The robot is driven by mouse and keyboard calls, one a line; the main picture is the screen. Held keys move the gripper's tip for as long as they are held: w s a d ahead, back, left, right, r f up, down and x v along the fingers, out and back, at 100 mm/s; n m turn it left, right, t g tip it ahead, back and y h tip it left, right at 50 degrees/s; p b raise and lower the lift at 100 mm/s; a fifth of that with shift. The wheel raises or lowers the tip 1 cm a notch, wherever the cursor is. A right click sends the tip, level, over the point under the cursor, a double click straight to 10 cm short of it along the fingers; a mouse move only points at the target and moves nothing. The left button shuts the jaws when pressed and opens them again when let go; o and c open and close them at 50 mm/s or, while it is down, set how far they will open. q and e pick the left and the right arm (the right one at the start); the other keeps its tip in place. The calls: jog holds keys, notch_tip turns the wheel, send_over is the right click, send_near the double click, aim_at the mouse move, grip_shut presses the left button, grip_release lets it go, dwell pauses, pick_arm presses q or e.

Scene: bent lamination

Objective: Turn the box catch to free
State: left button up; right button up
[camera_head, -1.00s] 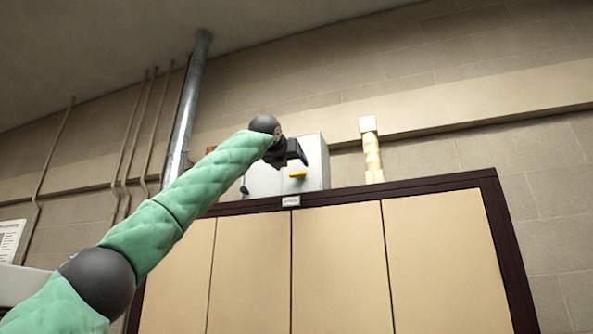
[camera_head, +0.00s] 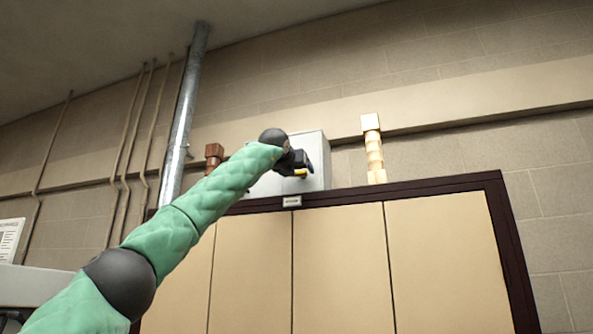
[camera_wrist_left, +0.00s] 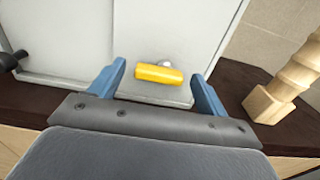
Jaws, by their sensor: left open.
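The box (camera_head: 316,160) is a light grey cabinet standing on top of a tall cupboard. Its catch is a yellow bar (camera_wrist_left: 159,73), lying nearly level on the box front with a small silver knob just above it. The yellow catch also shows in the head view (camera_head: 301,173), partly behind the gripper. My left gripper (camera_wrist_left: 160,84) is open, its two blue fingers on either side of the catch, with gaps visible at both ends. Whether the fingertips reach the box face cannot be told. My right gripper is not in view.
A dark knob (camera_wrist_left: 10,61) sticks out at the box's left. A pale wooden turned post (camera_head: 374,150) stands to the right of the box, a brown post (camera_head: 214,155) to its left. The cupboard's dark top edge (camera_head: 420,187) runs below.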

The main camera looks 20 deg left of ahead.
pick_arm(q)
jog(key=c, duration=1)
